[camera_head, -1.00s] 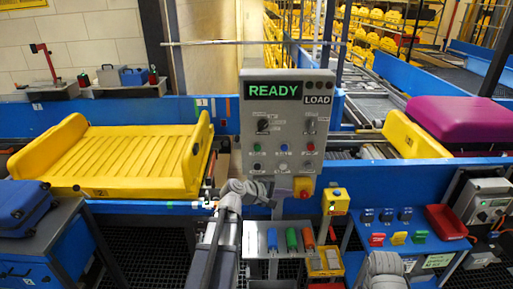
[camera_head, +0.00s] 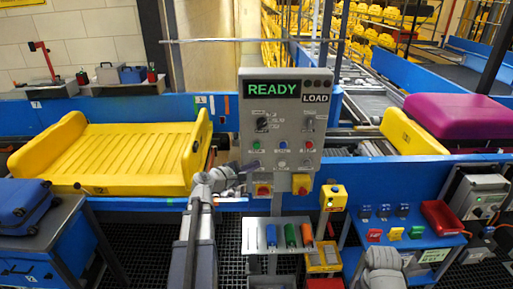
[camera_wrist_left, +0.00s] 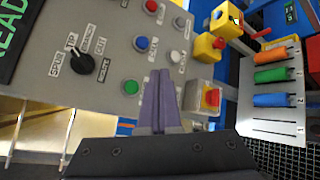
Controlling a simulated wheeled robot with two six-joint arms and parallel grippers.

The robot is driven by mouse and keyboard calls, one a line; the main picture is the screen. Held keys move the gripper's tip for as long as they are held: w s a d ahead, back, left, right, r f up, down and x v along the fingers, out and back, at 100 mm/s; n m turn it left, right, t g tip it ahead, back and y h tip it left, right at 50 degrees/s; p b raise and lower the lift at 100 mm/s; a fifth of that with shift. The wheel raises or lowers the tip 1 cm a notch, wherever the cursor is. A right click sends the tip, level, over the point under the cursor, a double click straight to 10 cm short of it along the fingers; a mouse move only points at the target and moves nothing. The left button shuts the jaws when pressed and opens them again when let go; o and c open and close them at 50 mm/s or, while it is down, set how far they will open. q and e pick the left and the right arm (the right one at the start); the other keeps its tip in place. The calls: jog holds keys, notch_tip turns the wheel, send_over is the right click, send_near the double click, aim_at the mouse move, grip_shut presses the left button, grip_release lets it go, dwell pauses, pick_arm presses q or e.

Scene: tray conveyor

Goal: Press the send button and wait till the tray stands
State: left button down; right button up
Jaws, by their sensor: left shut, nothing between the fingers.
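The grey control panel (camera_head: 282,120) stands in the middle, its display (camera_head: 272,89) reading READY in green beside a LOAD sign. It carries a green button (camera_wrist_left: 131,87), a blue button (camera_wrist_left: 142,43), a red button (camera_wrist_left: 150,6) and a white button (camera_wrist_left: 176,57); I cannot read which is send. An empty yellow tray (camera_head: 110,185) lies on the conveyor at left. My left gripper (camera_head: 248,169) is shut and empty at the panel's lower left. In the left wrist view its fingertips (camera_wrist_left: 158,76) appear beside the green and white buttons; contact cannot be told. My right gripper is not in view.
A purple suitcase (camera_head: 455,117) rests at another yellow tray (camera_head: 410,135) on the right. A blue suitcase (camera_head: 22,205) lies at left.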

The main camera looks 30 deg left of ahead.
aim_at(257, 146)
pick_arm(q)
jog(key=shift+w+a, duration=0.75)
jog(key=shift+w, duration=0.5)
jog(key=shift+w+a, duration=0.75)
jog(key=shift+w, duration=0.5)
jog(key=shift+w+a, duration=0.75)
jog(key=shift+w, duration=0.5)
jog(key=shift+w+a, duration=0.1)
jog(key=shift+w, duration=0.05)
jog(key=shift+w+a, duration=0.15)
jog(key=shift+w, duration=0.1)
jog(key=shift+w+a, duration=0.25)
jog(key=shift+w, duration=0.15)
jog(key=shift+s, duration=0.1)
jog(key=shift+s+d, duration=0.5)
jog(key=shift+s, duration=0.2)
